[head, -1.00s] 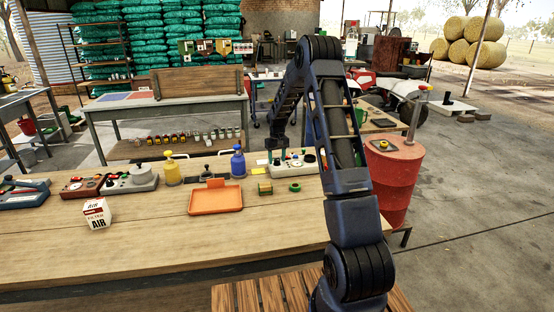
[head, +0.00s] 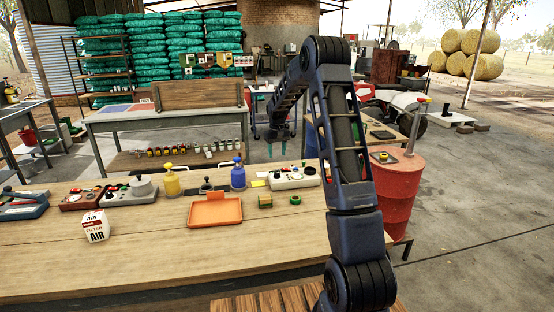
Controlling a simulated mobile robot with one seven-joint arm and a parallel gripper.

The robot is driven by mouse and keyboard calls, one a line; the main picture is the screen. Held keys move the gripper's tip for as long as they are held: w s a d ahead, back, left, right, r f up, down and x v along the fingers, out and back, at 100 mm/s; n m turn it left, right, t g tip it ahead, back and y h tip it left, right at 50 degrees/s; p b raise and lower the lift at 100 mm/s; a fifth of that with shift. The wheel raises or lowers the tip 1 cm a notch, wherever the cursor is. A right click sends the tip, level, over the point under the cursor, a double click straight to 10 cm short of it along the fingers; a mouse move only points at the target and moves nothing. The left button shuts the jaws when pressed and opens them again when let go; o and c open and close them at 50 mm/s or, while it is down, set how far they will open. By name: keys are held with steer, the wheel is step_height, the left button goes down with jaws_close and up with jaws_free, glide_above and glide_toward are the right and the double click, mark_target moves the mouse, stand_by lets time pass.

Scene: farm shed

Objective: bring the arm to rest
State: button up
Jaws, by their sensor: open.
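My arm rises from the lower right, bends at the top and hangs down toward the far side of the front workbench (head: 150,262). My gripper (head: 277,149) points down at the arm's end, small in the picture. Its two teal fingertips are apart with nothing between them. It shows above the white control box (head: 293,178) in the picture, with a gap between them. I cannot tell its exact depth.
A red drum (head: 402,190) stands right of my arm.

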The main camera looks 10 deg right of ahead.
steer(key=shift+r, duration=0.25)
steer(key=s+d+r+m+t, duration=0.1)
steer(key=s+r, duration=0.8)
steer(key=s, duration=0.3)
steer(key=s+d+r+t, duration=0.1)
steer(key=s+r, duration=0.9)
steer(key=s, duration=0.2)
steer(key=s+d+f+m+t, duration=0.1)
steer(key=s+t, duration=0.1)
steer(key=s, duration=2.5)
steer(key=shift+s+d+f+t, duration=0.15)
steer(key=shift+s+f+t, duration=0.05)
steer(key=shift+t, duration=0.1)
